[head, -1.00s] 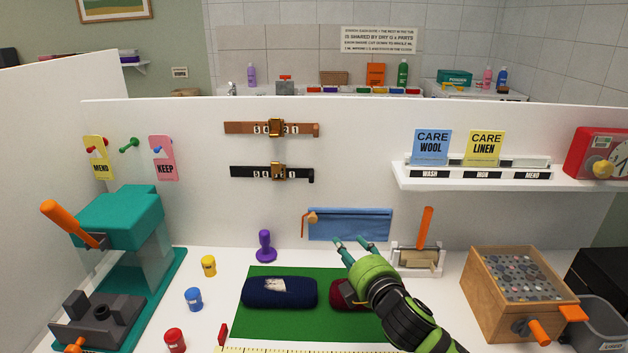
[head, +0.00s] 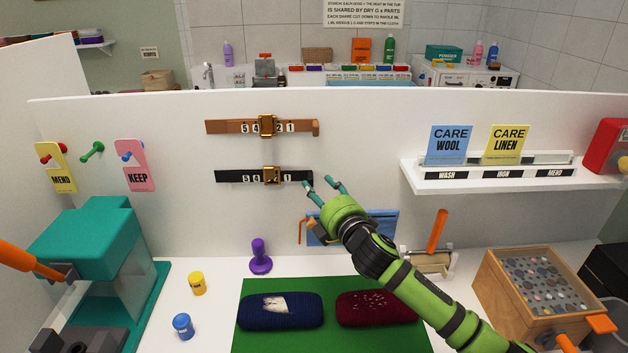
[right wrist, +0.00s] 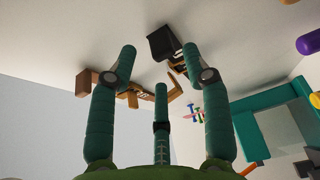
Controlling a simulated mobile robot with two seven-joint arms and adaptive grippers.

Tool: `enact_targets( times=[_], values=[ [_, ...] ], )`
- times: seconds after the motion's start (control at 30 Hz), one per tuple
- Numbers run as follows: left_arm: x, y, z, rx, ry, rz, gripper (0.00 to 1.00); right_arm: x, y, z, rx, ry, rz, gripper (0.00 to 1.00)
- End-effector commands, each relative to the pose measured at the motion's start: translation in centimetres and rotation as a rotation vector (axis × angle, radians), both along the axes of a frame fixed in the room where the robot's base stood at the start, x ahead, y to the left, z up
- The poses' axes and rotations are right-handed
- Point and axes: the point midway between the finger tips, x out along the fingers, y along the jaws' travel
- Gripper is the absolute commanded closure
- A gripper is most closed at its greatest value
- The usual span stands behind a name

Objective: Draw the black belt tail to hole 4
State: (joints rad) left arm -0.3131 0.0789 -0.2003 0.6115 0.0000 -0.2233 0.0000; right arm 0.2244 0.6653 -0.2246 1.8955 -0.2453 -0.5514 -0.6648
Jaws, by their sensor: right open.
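The black belt (head: 240,176) lies level on the white upright panel below a brown belt. Its brass buckle (head: 271,175) sits mid-strap, with 5 and 4 to its left and 1 near the right end; the buckle hides some of the middle. The tail (head: 303,176) points right. My right gripper (head: 319,184) is open and empty, its fingertips just beside and below the tail end. In the right wrist view the dark tail end (right wrist: 164,42) shows between the spread fingers (right wrist: 160,62); I cannot tell whether they touch it. My left gripper is out of view.
The brown belt (head: 228,127) hangs just above. A blue cloth piece (head: 384,222) hangs below my right gripper. A white shelf (head: 500,172) with care cards juts out to the right. A purple-handled stamp (head: 260,255) stands below the belts.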

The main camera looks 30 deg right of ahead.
Motion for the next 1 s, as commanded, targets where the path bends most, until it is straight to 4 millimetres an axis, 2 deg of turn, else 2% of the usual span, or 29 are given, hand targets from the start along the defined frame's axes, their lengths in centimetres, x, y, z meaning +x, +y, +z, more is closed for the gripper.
enact_targets(
  times=[0.07, 0.2, 0.4, 0.57, 0.63, 0.67, 0.7, 0.9, 1.0],
  values=[
    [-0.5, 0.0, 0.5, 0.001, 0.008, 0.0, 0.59, 1.1, -0.1, 0.2, 0.001, 0.0, -0.002, 0.51],
    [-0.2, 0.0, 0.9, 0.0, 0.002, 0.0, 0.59, 2.4, -0.2, 0.1, 0.001, 0.0, -0.002, 0.51],
    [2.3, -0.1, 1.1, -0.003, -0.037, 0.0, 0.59, 2.9, -0.1, 0.0, 0.0, 0.0, 0.001, 0.51],
    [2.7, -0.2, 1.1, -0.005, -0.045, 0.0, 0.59, 2.9, -0.1, 0.0, 0.0, 0.0, 0.001, 0.51],
    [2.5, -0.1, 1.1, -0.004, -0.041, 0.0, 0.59, 2.9, -0.1, 0.0, 0.0, 0.0, 0.0, 0.71],
    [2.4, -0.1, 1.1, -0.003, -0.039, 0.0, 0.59, 2.9, -0.1, 0.0, 0.0, 0.0, 0.0, 0.83],
    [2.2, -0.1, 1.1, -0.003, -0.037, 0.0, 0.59, 2.9, -0.1, 0.0, 0.0, 0.001, 0.0, 0.99],
    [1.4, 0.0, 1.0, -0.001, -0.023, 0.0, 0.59, 2.9, -0.2, 0.0, 0.0, 0.001, 0.0, 1.0],
    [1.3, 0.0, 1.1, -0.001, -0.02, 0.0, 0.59, 2.5, -1.0, -0.1, -0.003, 0.003, -0.003, 1.0]
  ],
)
